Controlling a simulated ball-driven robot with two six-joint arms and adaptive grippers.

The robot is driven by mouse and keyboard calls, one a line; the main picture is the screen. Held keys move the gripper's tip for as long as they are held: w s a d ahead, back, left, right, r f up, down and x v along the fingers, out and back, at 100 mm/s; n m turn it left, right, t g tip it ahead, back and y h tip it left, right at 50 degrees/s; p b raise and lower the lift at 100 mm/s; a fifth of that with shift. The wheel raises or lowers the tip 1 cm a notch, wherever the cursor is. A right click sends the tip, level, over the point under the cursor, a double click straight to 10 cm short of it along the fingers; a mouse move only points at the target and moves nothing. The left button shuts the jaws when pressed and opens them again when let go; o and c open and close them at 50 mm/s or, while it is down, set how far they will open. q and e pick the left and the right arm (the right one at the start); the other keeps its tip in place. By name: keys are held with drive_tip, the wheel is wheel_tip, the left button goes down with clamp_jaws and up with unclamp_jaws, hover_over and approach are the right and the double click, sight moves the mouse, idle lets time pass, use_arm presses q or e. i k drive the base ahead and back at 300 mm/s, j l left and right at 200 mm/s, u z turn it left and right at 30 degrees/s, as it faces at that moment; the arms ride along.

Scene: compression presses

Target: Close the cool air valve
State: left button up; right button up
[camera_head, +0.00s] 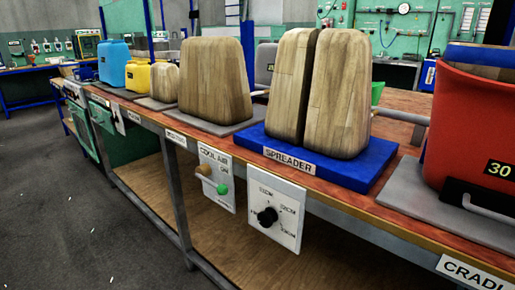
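The cool air valve panel (216,198) is a small pale plate on the front edge of the workbench, left of centre. It reads "COOL AIR" with "ON" below. On it are a tan knob (204,170) at upper left and a green knob (222,189) at lower right. The link between the two knobs is too small to make out, and I cannot tell the valve's position for certain. Neither of my grippers is in view, and nothing touches the panel.
A white dial panel (276,213) with a black knob hangs just right of the valve. Above it, wooden blocks (338,90) stand on a blue spreader base (372,182). A red container (475,140) is at right. Grey floor (70,220) is clear at left.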

sight(222, 189)
drive_tip(key=k+l+z, duration=0.55)
drive_tip(key=l+z, duration=0.2)
drive_tip(key=l+u, duration=0.1)
drive_tip(key=u, duration=1.3)
